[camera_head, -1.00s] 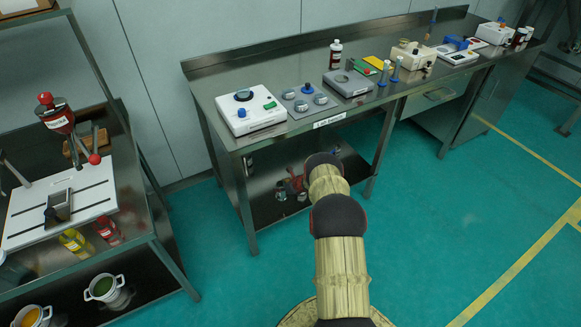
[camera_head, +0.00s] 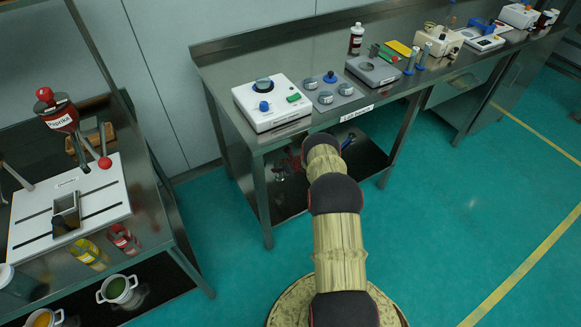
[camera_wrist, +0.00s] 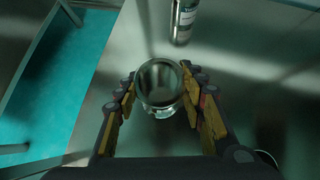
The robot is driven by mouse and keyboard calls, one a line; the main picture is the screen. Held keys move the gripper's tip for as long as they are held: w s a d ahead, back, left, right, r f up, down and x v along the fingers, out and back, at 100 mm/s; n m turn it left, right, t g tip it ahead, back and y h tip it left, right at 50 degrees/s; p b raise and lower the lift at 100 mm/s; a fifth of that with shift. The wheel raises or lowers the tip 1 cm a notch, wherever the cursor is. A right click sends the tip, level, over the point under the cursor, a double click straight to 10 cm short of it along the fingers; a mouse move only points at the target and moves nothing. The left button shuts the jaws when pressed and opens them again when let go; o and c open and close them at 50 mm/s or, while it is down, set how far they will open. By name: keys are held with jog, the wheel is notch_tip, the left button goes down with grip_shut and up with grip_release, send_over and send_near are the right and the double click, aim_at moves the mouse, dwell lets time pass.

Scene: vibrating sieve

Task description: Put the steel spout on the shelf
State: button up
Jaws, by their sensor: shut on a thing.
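A round, shiny steel piece with an open top, which looks like the steel spout (camera_wrist: 160,82), sits between the fingers in the wrist view. My gripper (camera_wrist: 161,95) is shut on it, with a finger on its left and right sides. A clear or bright part shows below its rim; I cannot tell whether it belongs to it. In the head view the gripper and the spout are hidden behind my arm and the bench. The lower shelf (camera_head: 290,198) of the bench is partly visible beyond my arm.
A labelled bottle (camera_wrist: 183,20) stands just beyond the steel piece. The bench top (camera_head: 222,70) carries a white device (camera_head: 271,103), a grey plate (camera_head: 335,94) and other instruments. A second table with a white board (camera_head: 100,205) stands at left. Floor is clear at right.

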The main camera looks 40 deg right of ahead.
aim_at(280, 176)
jog(key=shift+f+b, duration=1.45)
jog(key=shift+f, duration=2.55)
jog(key=shift+f, duration=0.2)
jog(key=o, duration=1.4)
jog(key=shift+s+r, duration=0.1)
jog(key=shift+r, duration=0.15)
jog(key=p+v, duration=0.5)
jog(key=v, duration=0.6)
jog(key=shift+s+r, duration=0.25)
jog(key=shift+s, duration=0.05)
